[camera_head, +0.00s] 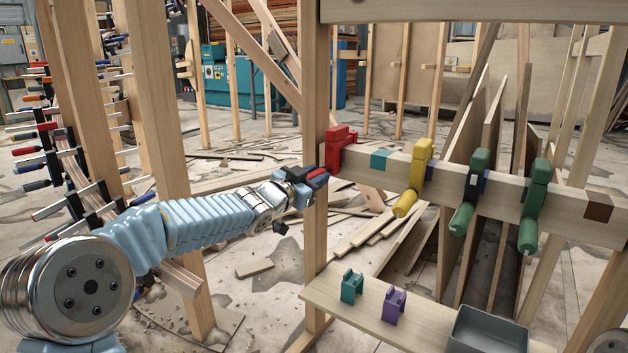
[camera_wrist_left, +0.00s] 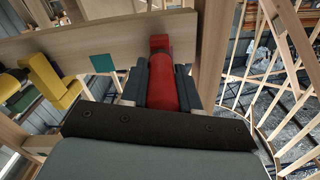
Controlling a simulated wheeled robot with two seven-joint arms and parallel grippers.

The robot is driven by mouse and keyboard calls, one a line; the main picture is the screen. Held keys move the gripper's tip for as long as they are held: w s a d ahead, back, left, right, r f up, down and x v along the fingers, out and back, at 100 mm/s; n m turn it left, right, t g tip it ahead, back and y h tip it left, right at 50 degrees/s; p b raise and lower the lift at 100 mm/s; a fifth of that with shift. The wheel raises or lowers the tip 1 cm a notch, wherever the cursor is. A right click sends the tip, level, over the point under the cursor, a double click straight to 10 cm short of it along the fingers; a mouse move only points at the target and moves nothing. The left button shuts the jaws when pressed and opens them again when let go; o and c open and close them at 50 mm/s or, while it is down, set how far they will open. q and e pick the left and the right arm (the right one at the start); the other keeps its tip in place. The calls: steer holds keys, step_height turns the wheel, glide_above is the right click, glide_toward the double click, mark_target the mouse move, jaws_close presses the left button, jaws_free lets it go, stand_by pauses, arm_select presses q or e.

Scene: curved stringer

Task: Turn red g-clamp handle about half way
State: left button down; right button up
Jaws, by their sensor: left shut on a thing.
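The red g-clamp (camera_head: 338,147) sits at the left end of the horizontal wooden beam, beside the upright post. Its red handle (camera_wrist_left: 163,85) shows in the left wrist view between the two dark fingers. My left gripper (camera_head: 316,178) is shut on this handle, with one finger on each side. In the left wrist view the left gripper (camera_wrist_left: 162,92) covers the lower end of the handle. The clamp's upper part (camera_wrist_left: 160,43) rests against the beam. My right gripper is not in view.
A yellow clamp (camera_head: 415,178) and two green clamps (camera_head: 469,190) (camera_head: 534,205) hang along the beam (camera_head: 505,190) to the right. A lower shelf (camera_head: 335,303) carries a green block (camera_head: 352,287), a purple block (camera_head: 393,306) and a grey tray (camera_head: 488,335). Wooden posts stand close to my left arm.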

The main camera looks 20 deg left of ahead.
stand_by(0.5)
arm_select(q)
steer(key=c, duration=0.8)
jaws_free()
steer(key=shift+s, duration=0.1)
steer(key=p+v, duration=0.1)
steer(key=v, duration=1.2)
steer(key=shift+s+a, duration=0.1)
steer(key=shift+s, duration=0.2)
steer(key=shift+s, duration=0.1)
steer(key=shift+v, duration=0.75)
